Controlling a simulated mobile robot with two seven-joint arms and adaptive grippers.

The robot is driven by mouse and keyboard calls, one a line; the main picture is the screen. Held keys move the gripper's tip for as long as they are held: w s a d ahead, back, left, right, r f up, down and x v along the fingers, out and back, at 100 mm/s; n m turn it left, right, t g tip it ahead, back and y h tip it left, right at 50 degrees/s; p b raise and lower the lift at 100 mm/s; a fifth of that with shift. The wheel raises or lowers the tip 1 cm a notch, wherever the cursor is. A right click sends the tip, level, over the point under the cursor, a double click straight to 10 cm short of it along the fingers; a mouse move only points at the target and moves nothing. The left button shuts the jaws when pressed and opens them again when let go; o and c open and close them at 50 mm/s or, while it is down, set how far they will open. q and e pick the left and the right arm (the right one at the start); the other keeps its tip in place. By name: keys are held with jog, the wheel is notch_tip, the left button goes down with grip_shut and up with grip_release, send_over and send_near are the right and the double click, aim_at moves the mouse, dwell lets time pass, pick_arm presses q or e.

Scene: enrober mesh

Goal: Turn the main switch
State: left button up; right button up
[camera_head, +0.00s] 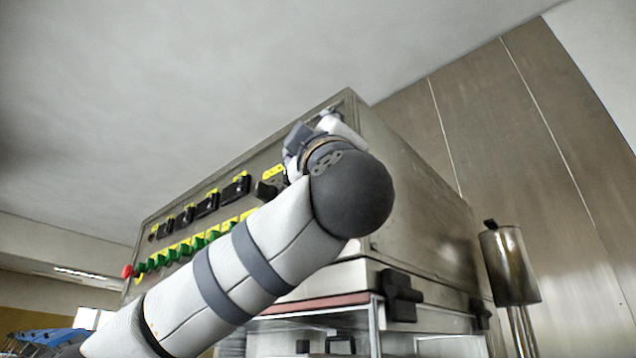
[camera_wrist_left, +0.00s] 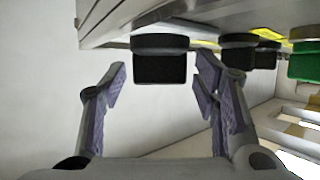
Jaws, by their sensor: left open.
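The control panel is on the upper front of a steel machine (camera_head: 385,170). In the left wrist view, a black rotary switch (camera_wrist_left: 160,66) stands out from the panel, its grip between my left gripper's (camera_wrist_left: 163,78) two fingers. Gaps show on both sides, so the fingers look apart from it. No readable label shows whether it is the main switch. In the head view, my left gripper (camera_head: 298,138) is mostly hidden behind my wrist, near the panel's upper right. A black knob (camera_head: 266,191) shows below it. My right gripper is out of view.
More black knobs (camera_wrist_left: 237,52) and a green button (camera_wrist_left: 305,64) lie right of the gripper in the wrist view. The panel also holds several black units (camera_head: 207,205), green buttons (camera_head: 199,242) and a red button (camera_head: 128,271). A metal cylinder (camera_head: 508,265) stands at right.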

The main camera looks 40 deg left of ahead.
pick_arm(q)
jog(key=c, duration=1.2)
jog(key=shift+n+g, duration=0.3)
jog(key=shift+g, duration=0.2)
jog(key=shift+f+n+g+h, duration=0.1)
jog(key=shift+n+g+h, duration=0.4)
jog(key=shift+n+g, duration=1.05)
jog(key=shift+n+g+h, duration=0.5)
jog(key=shift+n+g, duration=0.85)
jog(key=shift+g, duration=0.4)
jog(key=o, duration=1.2)
